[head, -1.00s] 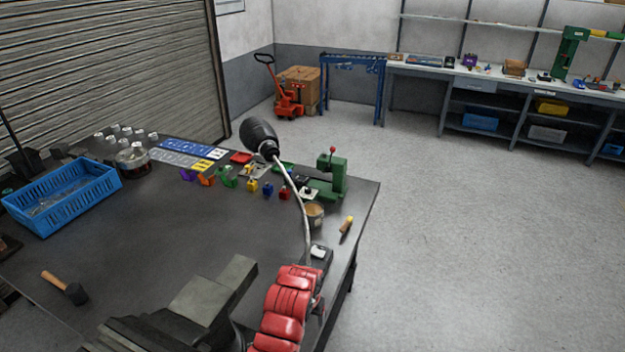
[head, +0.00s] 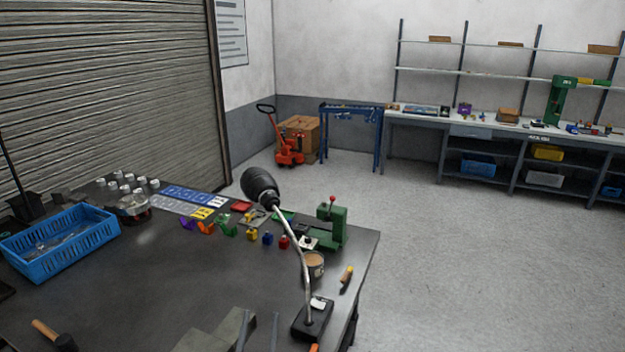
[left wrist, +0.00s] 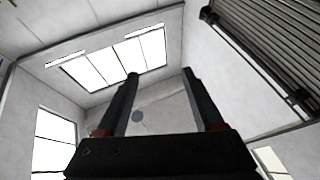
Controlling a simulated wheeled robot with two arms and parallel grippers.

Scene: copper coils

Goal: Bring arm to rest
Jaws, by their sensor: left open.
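My left gripper (head: 260,328) shows at the bottom edge of the head view as two thin grey fingers pointing up, with a gap between them. In the left wrist view its two dark fingers (left wrist: 161,78) stand apart and nothing is between them. They point up toward the ceiling and a bright skylight (left wrist: 115,58). The rest of the left arm is below the head picture. My right gripper is in neither view.
The dark workbench (head: 150,280) holds a blue crate (head: 60,262), a mallet (head: 52,335), grey vise jaws (head: 220,335), a black lamp (head: 260,185), a green press (head: 332,228) and small coloured parts. Open floor (head: 470,260) lies to the right.

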